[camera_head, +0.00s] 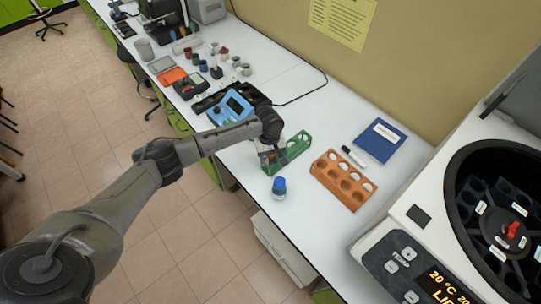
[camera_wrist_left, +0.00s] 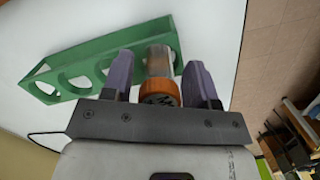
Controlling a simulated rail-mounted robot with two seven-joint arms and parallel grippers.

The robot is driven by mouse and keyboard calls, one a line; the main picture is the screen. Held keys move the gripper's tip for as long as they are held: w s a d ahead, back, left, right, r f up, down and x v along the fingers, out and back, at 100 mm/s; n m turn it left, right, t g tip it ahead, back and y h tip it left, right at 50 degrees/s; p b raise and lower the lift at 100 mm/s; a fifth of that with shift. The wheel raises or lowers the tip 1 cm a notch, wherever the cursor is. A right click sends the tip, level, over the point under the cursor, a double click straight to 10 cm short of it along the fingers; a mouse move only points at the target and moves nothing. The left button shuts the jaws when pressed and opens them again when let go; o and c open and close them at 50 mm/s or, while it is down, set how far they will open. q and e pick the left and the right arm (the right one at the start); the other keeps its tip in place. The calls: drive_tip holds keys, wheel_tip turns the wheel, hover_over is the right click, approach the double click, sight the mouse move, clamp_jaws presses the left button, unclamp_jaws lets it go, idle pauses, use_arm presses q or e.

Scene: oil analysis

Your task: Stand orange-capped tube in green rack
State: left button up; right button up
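The green rack (camera_head: 298,149) stands on the white bench. My left gripper (camera_head: 272,158) is at its near left end. In the left wrist view the rack (camera_wrist_left: 92,52) lies across the upper left, with open holes along it. The orange-capped tube (camera_wrist_left: 160,92) is between my left gripper's fingers (camera_wrist_left: 160,82), at the rack's end. Narrow gaps show between fingers and tube, so the gripper looks open around it. The tube's lower part overlaps the rack's end opening; how deep it sits is hidden. My right gripper is not in view.
A blue-capped bottle (camera_head: 279,187) stands just in front of the green rack. An orange rack (camera_head: 343,179), a marker (camera_head: 353,156) and a blue book (camera_head: 381,140) lie to the right. A centrifuge (camera_head: 450,160) is at far right. A blue device (camera_head: 232,107) stands behind the arm.

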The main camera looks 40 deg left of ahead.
use_arm(q)
drive_tip(key=shift+o, duration=0.8)
drive_tip(key=shift+r, duration=0.2)
wheel_tip(320, 180, up, 13)
drive_tip(key=w+a, duration=0.1)
drive_tip(key=shift+a+r+p, duration=0.2)
drive_tip(key=shift+a+p, duration=0.05)
drive_tip(key=shift+p, duration=0.15)
